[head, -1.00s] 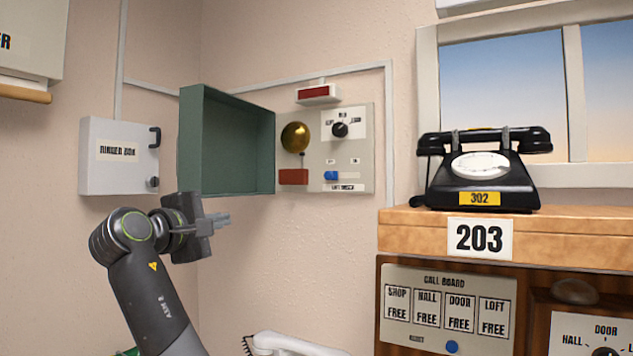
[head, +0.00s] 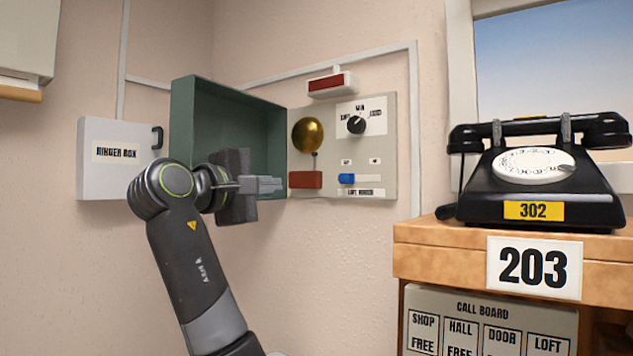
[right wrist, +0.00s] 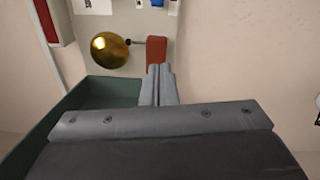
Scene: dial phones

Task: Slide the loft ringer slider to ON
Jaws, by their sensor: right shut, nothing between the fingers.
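The loft ringer slider's blue knob (head: 346,178) sits at the left end of its slot on the grey ringer panel (head: 384,150). The small labels above the slot are too small to read surely. My right gripper (head: 282,184) is shut and empty, its fingers pointing right toward the red block, left of the knob and apart from it. In the right wrist view the shut fingers (right wrist: 158,84) show just below the red block (right wrist: 156,50). The left gripper is not in view.
A green open box (head: 190,130) stands beside the panel, close behind my gripper. A brass bell (head: 307,134), a rotary knob (head: 356,124) and a red lamp (head: 332,84) surround the slider. A black phone (head: 540,190) stands on a wooden shelf (head: 440,250) at right.

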